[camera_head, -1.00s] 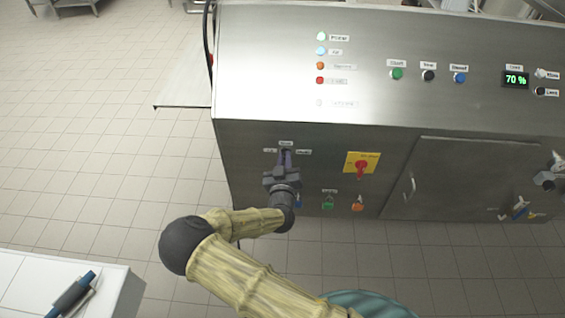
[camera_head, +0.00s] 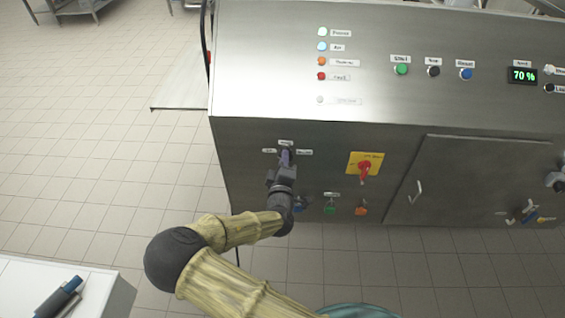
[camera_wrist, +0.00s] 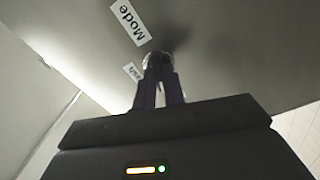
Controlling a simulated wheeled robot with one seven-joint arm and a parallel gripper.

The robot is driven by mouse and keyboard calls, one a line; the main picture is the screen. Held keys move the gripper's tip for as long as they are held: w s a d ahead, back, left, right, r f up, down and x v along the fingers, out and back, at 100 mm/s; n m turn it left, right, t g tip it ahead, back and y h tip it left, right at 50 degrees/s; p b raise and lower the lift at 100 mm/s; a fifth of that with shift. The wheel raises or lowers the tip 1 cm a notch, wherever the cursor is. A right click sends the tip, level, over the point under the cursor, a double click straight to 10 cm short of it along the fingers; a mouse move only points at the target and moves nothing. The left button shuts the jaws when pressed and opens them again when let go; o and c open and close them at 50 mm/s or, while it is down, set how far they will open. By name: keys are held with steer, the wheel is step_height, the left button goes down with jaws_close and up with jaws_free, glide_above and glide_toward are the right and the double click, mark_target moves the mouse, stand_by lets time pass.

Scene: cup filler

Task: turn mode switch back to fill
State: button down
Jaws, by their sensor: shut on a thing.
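The mode switch (camera_wrist: 157,62) is on the front panel of the steel machine, under a label (camera_wrist: 128,22) reading "Mode" in the wrist view. My gripper (camera_head: 286,158) is at the switch, between the small labels at its left and right in the head view. In the wrist view the two fingers (camera_wrist: 159,82) are closed around the switch knob. The fingers hide most of the knob, so its exact pointing direction cannot be told.
A red rotary switch on a yellow plate (camera_head: 364,164) is right of my gripper. Green (camera_head: 330,207) and orange (camera_head: 361,208) connectors sit below it. A cabinet door with a handle (camera_head: 417,190) is farther right. A white table (camera_head: 100,285) stands at the lower left.

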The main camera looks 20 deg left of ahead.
steer(key=n+b, duration=0.1)
steer(key=n, duration=0.2)
steer(key=shift+a, duration=0.2)
steer(key=shift+n, duration=0.4)
steer(key=shift+d+f, duration=0.1)
steer(key=shift+d, duration=0.05)
steer(key=c, duration=1.5)
jaws_free()
steer(key=shift+s, duration=0.1)
steer(key=b+v, duration=0.2)
steer(key=v, duration=1.5)
steer(key=shift+s+d, duration=0.1)
steer(key=shift+s, duration=0.05)
steer(key=shift+d, duration=0.1)
